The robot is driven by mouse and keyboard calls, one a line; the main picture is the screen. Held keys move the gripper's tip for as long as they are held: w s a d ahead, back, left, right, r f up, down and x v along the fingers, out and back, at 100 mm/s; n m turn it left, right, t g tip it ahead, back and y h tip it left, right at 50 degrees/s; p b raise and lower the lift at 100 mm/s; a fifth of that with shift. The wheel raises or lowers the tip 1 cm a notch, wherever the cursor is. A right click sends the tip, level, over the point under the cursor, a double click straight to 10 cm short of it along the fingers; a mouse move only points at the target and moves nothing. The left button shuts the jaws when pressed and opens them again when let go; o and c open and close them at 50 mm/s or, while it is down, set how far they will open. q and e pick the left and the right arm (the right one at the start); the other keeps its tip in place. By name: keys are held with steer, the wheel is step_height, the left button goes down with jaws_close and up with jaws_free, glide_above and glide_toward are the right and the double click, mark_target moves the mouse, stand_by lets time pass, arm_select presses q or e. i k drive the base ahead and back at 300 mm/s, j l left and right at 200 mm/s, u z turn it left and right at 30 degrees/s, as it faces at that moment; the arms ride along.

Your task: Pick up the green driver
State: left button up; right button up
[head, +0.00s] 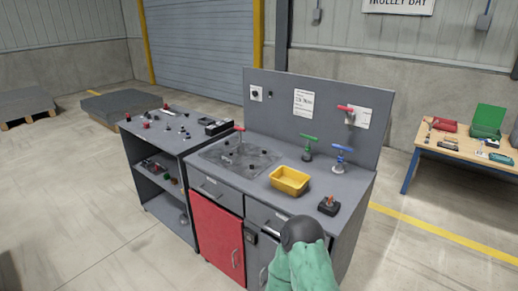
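The green driver (309,138) has a green T-shaped handle. It stands upright on the grey workbench (347,188), toward the back right, in front of the grey back panel. Its lower end sits at a small dark base on the bench top. A similar blue-handled tool (341,149) stands just to its right. No gripper fingers show in the head view, so neither gripper can be placed relative to the green driver.
A yellow bin (289,181) stands in front of the green driver. A red-handled tool (239,129) stands left. A mint-green form with a dark rounded top (301,264) rises before the bench.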

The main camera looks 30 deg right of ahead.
mark_target(306, 156)
steer(key=l+u, duration=0.75)
steer(key=u, duration=0.2)
steer(key=k+l+u, duration=0.2)
steer(key=l+u, duration=0.15)
steer(key=u, duration=0.15)
